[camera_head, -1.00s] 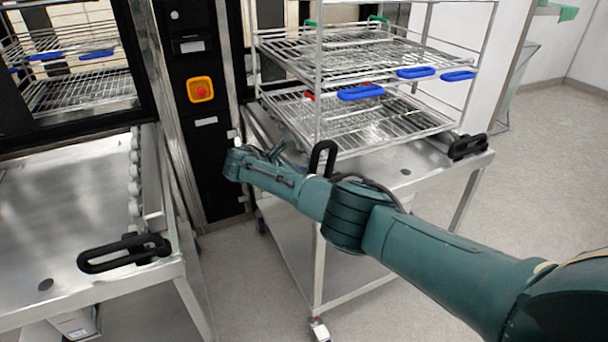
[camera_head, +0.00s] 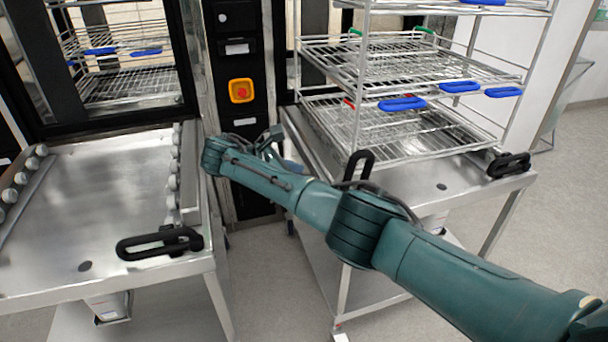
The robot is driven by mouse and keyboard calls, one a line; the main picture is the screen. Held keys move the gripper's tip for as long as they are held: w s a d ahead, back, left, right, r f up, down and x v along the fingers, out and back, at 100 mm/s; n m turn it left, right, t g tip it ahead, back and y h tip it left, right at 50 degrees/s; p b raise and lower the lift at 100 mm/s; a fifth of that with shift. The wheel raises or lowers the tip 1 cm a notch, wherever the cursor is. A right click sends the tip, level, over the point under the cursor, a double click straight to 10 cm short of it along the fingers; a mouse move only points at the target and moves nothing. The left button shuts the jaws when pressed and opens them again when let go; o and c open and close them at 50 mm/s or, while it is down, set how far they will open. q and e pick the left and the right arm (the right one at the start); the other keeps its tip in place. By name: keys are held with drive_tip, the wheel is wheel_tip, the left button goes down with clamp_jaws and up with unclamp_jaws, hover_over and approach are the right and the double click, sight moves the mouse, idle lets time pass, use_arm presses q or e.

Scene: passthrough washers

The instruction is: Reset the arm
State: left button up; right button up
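My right arm (camera_head: 335,210) is dark teal and reaches in from the lower right corner, stretched across the middle of the view. Its wrist bends near the gap between two steel tables. My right gripper (camera_head: 272,143) is small and partly hidden behind the wrist, near the left edge of the right table. I cannot make out its fingers or anything held in them. My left arm and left gripper are out of view.
A steel table (camera_head: 95,215) with rollers and a black handle (camera_head: 160,243) stands left. A trolley (camera_head: 450,178) carrying wire racks (camera_head: 400,60) with blue clips stands right. A black machine panel with an orange-and-red button (camera_head: 242,91) stands between them. Open floor lies right.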

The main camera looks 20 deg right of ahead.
drive_tip(key=shift+f, duration=0.1)
drive_tip(key=s+a+f+m+g+y, duration=0.1)
drive_tip(key=s+a+f+m+y, duration=0.3)
drive_tip(key=s+f, duration=0.55)
drive_tip(key=s+a+f+m+y, duration=0.1)
drive_tip(key=s+a+f+y, duration=0.4)
drive_tip(key=s+f, duration=0.45)
drive_tip(key=s+d+r+m+t+y, duration=0.1)
drive_tip(key=s+d+r+m, duration=0.1)
drive_tip(key=s+d+m, duration=0.65)
drive_tip(key=s+d+r+m+t+y, duration=0.15)
drive_tip(key=s+d+m, duration=0.4)
drive_tip(key=s, duration=0.55)
use_arm(q)
drive_tip(key=p, duration=0.2)
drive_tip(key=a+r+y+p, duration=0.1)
drive_tip(key=p, duration=0.2)
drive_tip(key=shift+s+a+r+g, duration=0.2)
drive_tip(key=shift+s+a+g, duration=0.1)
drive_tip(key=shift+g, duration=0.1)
use_arm(e)
drive_tip(key=w+a+n+t+y, duration=0.1)
drive_tip(key=w+a+t+y, duration=0.2)
drive_tip(key=w+a+t, duration=0.3)
drive_tip(key=shift+w+a+f+n, duration=0.15)
drive_tip(key=shift+f+n, duration=0.15)
drive_tip(key=shift+f, duration=0.1)
